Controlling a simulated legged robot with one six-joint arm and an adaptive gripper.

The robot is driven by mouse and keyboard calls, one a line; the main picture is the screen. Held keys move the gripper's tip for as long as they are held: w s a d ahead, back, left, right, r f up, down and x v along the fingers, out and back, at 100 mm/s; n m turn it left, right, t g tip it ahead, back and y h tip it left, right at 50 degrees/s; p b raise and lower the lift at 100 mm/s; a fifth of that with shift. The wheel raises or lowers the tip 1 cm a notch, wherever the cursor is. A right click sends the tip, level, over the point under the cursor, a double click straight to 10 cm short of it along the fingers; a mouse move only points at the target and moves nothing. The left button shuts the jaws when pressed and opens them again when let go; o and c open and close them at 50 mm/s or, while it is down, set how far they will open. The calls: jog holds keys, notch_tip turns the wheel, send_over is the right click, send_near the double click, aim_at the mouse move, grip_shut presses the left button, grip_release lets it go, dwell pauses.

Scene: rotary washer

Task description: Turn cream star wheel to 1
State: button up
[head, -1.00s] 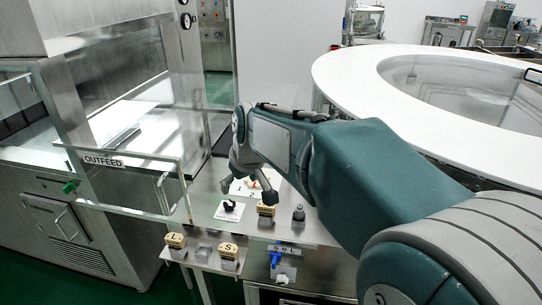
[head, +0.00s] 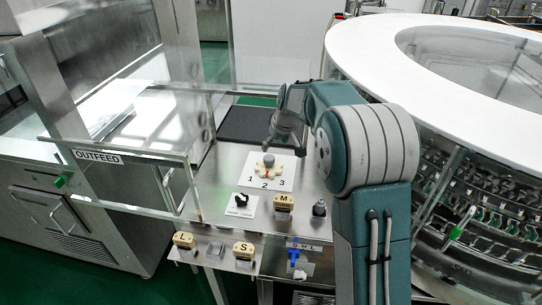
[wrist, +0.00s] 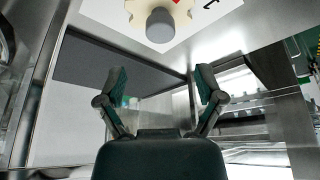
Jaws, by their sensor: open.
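The cream star wheel (head: 266,167) sits on a white plate (head: 284,164) marked 1, 2 and 3. A grey round post (head: 268,158) stands at its middle. A red mark on the wheel's front side points at the 2. My gripper (head: 282,144) hangs just behind and above the wheel, apart from it, with nothing in it. In the wrist view my gripper (wrist: 161,80) is spread open, and the wheel (wrist: 142,14) with its grey post (wrist: 160,27) shows at the top edge, partly cut off.
A black knob (head: 241,200) on a white plate, a cream block marked M (head: 283,202) and a dark knob (head: 319,208) stand in front. Blocks marked L (head: 184,240) and S (head: 243,251) sit lower. The clear OUTFEED guard (head: 130,165) is left.

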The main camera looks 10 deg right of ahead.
aim_at(269, 157)
jog(key=x, duration=0.7)
jog(key=shift+w+a+f, duration=0.1)
jog(key=shift+w+f, duration=0.1)
jog(key=shift+f, duration=0.15)
jog(key=c, duration=1.1)
